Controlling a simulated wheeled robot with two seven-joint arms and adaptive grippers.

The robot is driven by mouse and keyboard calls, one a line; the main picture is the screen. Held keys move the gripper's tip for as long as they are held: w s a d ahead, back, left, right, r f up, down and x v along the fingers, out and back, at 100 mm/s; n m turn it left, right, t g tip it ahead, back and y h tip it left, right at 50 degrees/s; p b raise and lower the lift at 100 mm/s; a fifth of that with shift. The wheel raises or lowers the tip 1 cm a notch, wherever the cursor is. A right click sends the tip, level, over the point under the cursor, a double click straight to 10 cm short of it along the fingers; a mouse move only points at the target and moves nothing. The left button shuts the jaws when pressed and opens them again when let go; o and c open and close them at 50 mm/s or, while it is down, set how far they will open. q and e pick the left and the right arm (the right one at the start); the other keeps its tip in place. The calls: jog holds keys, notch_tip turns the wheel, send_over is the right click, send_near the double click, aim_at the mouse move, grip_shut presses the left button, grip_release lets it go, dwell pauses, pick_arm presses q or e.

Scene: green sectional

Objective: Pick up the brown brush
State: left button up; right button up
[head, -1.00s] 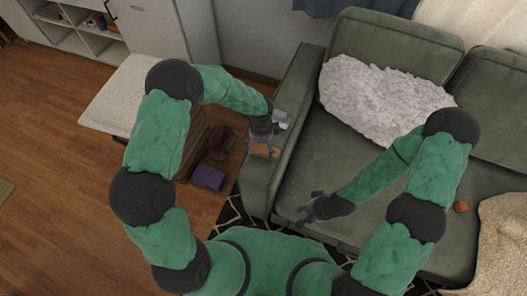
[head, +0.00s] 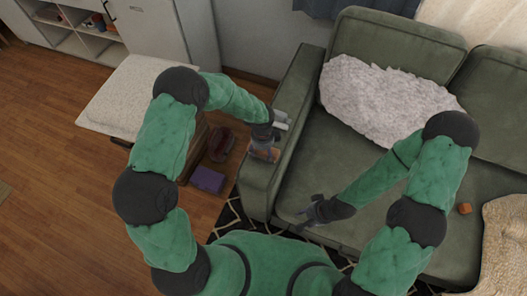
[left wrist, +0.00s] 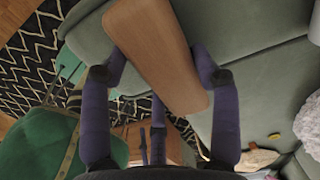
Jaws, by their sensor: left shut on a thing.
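The brown brush (head: 263,156) is at the sofa's left armrest, partly covered by my left gripper (head: 266,148) in the head view. In the left wrist view it appears as a long, flat, wood-brown piece (left wrist: 150,42) running between the two purple-grey fingers. My left gripper (left wrist: 158,68) is shut on it. Whether the brush still touches the armrest cannot be told. My right gripper (head: 306,213) is above the front of the sofa seat, its fingers spread and empty, away from the brush.
The green sofa (head: 345,165) carries a white fluffy throw (head: 385,100), a small orange item (head: 464,208) and a beige blanket (head: 505,245). Small grey-white items (head: 281,120) sit on the armrest beside my left gripper. A purple box (head: 208,179) and dark red item (head: 221,144) are left of the sofa.

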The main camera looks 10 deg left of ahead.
pick_arm(q)
jog(key=shift+r+p, duration=0.35)
jog(key=shift+r, duration=0.2)
notch_tip(320, 180, up, 2)
jog(key=shift+r+p, duration=0.2)
jog(key=shift+p, duration=0.5)
jog(key=s+d+r+p, duration=0.4)
jog(key=s+r, duration=0.5)
jog(key=s, duration=0.4)
jog(key=shift+d+r, duration=0.25)
jog(key=shift+d, duration=0.35)
